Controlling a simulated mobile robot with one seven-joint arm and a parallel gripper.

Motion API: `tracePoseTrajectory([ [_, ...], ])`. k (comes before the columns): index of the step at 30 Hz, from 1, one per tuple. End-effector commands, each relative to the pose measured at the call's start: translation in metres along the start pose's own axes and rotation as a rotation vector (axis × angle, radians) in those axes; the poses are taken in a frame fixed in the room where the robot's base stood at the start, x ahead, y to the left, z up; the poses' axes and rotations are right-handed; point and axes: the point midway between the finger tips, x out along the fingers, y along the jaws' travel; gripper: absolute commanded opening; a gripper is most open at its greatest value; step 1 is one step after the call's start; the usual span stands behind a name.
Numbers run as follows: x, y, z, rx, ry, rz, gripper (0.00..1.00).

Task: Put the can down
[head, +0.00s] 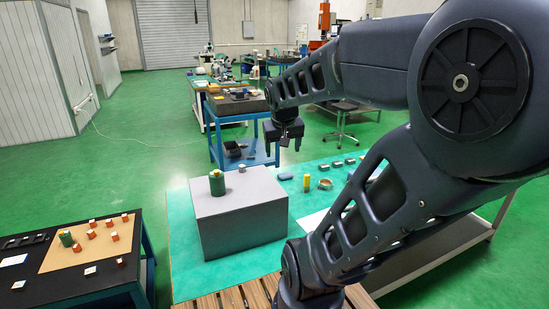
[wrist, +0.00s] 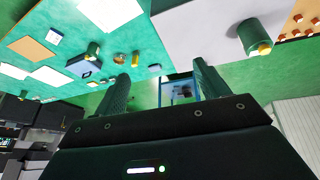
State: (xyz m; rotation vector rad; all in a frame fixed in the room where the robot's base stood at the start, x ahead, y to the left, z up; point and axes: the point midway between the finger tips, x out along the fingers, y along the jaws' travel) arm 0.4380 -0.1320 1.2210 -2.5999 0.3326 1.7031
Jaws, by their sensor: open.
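In the wrist view a green cylinder with a yellow end (wrist: 250,36) shows on the pale box face (wrist: 195,35) at upper right. My gripper (head: 290,140) is up in the air behind and right of the box, apart from the can. In the wrist view its two fingers (wrist: 163,88) are spread with nothing held between them. Another green can (head: 66,238) stands on the dark table at the left.
The turquoise surface (head: 185,262) holds a yellow cylinder (head: 306,183), a ring-shaped thing (head: 325,184) and several dark blocks. The left table (head: 100,281) carries several orange pieces. A blue cart (head: 243,160) stands behind.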

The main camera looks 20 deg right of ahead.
Motion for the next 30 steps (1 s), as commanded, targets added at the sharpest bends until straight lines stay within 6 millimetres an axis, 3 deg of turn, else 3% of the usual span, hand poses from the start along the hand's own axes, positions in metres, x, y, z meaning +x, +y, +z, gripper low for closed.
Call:
tracePoseTrajectory([
  [3,-0.018,-0.021,0.027,-0.060,-0.001,-0.075,0.74],
  [9,-0.032,-0.038,0.055,-0.121,-0.008,-0.155,0.74],
  [30,-0.034,-0.040,0.059,-0.133,-0.010,-0.168,0.74],
])
